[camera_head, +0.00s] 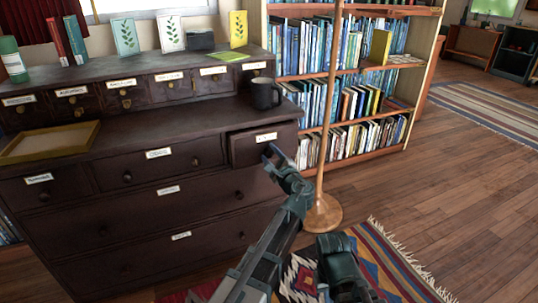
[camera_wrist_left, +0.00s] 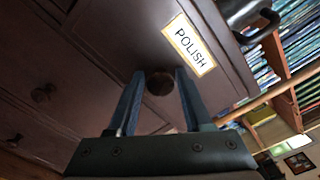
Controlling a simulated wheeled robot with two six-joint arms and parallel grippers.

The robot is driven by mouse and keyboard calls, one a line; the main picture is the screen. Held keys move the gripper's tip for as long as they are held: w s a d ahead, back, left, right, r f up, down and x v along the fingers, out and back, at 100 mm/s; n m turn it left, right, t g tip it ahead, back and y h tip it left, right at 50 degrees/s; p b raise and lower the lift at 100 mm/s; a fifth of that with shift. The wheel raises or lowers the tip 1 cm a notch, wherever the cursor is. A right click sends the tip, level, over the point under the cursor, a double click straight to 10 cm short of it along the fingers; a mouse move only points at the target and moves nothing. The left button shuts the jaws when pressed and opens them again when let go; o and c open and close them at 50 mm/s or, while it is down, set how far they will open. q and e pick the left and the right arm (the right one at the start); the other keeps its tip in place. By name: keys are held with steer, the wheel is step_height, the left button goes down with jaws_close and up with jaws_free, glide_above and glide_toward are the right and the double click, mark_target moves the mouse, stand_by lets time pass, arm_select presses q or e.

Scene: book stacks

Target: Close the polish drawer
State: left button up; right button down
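The polish drawer (camera_head: 264,145) is at the right end of the dark dresser's upper full-width row and stands out from the dresser front. Its white label reads POLISH in the left wrist view (camera_wrist_left: 189,45). My left gripper (camera_head: 272,153) is at the drawer's front. The knob is hidden by the gripper in the head view.
A dark mug (camera_head: 264,94) stands on the dresser ledge above the drawer. A wooden tray (camera_head: 50,142) lies at the ledge's left. A pole with a round base (camera_head: 322,214) stands close to the right of my left arm, before a bookcase (camera_head: 345,76). A patterned rug (camera_head: 385,262) covers the floor.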

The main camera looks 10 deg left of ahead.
arm_select(q)
jaws_close()
stand_by(1.1)
